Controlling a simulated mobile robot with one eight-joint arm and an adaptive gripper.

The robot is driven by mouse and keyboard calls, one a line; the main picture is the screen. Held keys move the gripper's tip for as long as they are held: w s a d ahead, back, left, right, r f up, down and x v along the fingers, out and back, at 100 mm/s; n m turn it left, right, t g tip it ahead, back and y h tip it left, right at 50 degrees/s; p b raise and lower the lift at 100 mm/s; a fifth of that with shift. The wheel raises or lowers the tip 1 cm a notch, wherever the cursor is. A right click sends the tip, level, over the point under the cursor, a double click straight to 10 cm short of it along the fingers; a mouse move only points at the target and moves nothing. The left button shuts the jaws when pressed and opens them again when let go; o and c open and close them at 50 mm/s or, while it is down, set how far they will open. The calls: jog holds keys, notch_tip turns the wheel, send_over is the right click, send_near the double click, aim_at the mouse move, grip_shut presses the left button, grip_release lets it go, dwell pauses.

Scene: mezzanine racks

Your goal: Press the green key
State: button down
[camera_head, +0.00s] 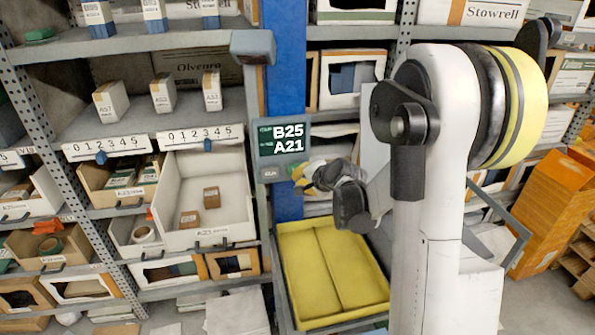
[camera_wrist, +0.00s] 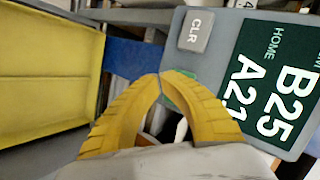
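The green key (camera_wrist: 178,98) shows in the wrist view on the grey terminal (camera_wrist: 208,62), partly covered by my gripper's yellow fingers. My gripper (camera_wrist: 160,76) is shut with its fingertips together and nothing between them. The tips lie over the key's edge in the picture; I cannot tell whether they touch it. In the head view the terminal (camera_head: 258,160) hangs on a blue post, its screen (camera_head: 282,138) reading B25 and A21.
A grey CLR key (camera_wrist: 194,32) sits beside the green key. A yellow-lined tray (camera_head: 330,270) is below the terminal. A grey box-like device (camera_head: 253,46) is above it. Racks with bins and cartons (camera_head: 205,190) stand left; an orange carton (camera_head: 555,205) is at right.

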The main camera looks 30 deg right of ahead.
jog(key=shift+w, duration=0.1)
jog(key=shift+w+d, duration=0.1)
jog(key=shift+w, duration=0.2)
jog(key=shift+w+d, duration=0.15)
jog(key=shift+w, duration=0.3)
dwell(0.6)
jog(key=shift+s, duration=0.1)
jog(key=shift+s+a+b, duration=0.25)
jog(key=shift+s+b, duration=0.05)
jog(key=shift+s, duration=0.5)
jog(key=shift+s, duration=0.1)
jog(key=shift+s+a, duration=0.25)
jog(key=shift+s, duration=0.5)
jog(key=shift+s+a, duration=0.2)
jog(key=shift+s, duration=0.6)
jog(key=shift+s+a, duration=0.25)
jog(key=shift+s, duration=0.5)
